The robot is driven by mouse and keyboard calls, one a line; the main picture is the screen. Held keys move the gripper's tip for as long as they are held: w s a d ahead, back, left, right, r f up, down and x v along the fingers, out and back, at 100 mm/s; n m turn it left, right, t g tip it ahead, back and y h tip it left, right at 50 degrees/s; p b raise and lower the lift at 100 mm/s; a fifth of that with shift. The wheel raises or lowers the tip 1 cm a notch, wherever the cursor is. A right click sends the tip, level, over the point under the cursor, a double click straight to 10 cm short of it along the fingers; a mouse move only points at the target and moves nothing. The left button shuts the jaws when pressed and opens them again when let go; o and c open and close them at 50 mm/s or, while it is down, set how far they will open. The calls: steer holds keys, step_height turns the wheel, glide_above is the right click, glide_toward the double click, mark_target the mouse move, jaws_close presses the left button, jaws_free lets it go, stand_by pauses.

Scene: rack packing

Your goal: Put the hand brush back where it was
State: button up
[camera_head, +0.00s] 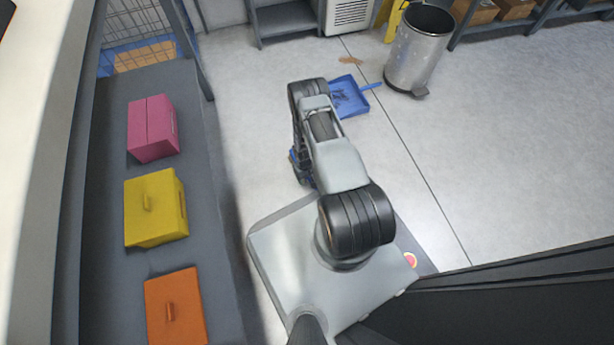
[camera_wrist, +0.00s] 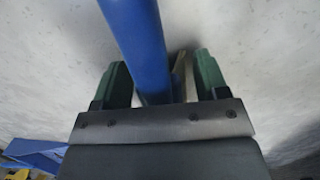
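My gripper (camera_wrist: 162,78) shows in the wrist view with a green-tipped finger on each side. A long blue handle (camera_wrist: 143,40), apparently the hand brush's, runs between the fingers, close to the left one. A pale strip fills part of the gap toward the right finger, so I cannot tell whether the fingers press on the handle. The brush's bristle end is not visible. A blue dustpan (camera_head: 348,97) lies on the floor just beyond my arm.
A grey metal bin (camera_head: 418,48) stands behind the dustpan, near a brown patch (camera_head: 350,60) on the floor. A grey shelf at left holds a pink box (camera_head: 153,128), a yellow box (camera_head: 155,210) and an orange box (camera_head: 175,308). Floor at right is clear.

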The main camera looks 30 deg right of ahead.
steer(key=shift+r, duration=0.1)
step_height(320, 180, up, 14)
steer(key=w+p, duration=0.2)
steer(key=p, duration=0.4)
steer(key=shift+f, duration=0.25)
